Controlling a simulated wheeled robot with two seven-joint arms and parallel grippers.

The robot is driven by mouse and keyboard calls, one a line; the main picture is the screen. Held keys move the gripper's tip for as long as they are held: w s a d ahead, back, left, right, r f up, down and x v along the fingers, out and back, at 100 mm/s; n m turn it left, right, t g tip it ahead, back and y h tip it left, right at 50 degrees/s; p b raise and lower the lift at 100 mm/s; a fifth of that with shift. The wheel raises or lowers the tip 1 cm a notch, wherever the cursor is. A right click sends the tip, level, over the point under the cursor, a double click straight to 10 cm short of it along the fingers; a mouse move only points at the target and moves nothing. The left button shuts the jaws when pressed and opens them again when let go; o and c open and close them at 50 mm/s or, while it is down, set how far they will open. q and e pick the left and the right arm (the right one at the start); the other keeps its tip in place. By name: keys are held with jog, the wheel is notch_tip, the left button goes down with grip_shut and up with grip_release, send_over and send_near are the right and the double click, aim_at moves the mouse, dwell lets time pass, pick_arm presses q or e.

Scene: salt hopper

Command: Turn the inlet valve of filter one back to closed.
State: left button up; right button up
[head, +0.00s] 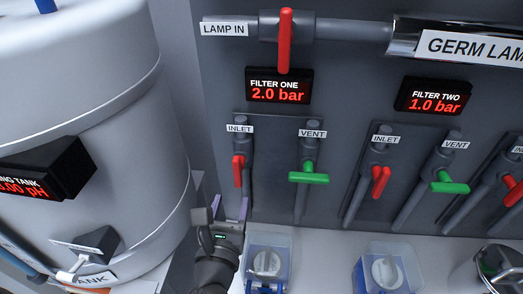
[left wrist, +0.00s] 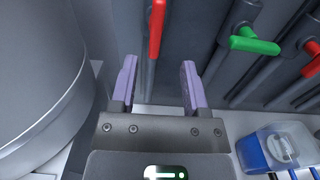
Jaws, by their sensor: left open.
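The red inlet valve handle of filter one (head: 237,170) is on the left pipe under the "FILTER ONE" display (head: 278,91), which reads 2.0 bar. The handle points roughly along its pipe. It also shows in the left wrist view (left wrist: 156,30), upright at the top, between the lines of my fingers. My left gripper (head: 229,206) is below the handle in the head view, open and empty, apart from it. Its two purple fingers show in the left wrist view (left wrist: 158,62). My right gripper is in neither view.
The green vent handle (head: 308,178) lies crosswise just right of the inlet. Filter two's red inlet handle (head: 381,182) and green vent handle (head: 450,187) are further right. A large grey tank (head: 100,170) stands close on the left. Clear boxes (head: 268,262) sit below.

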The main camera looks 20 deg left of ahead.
aim_at(236, 174)
pick_arm(q)
jog(key=p+x, duration=0.1)
jog(key=x, duration=0.8)
jog(key=shift+w+a, duration=0.25)
grip_shut()
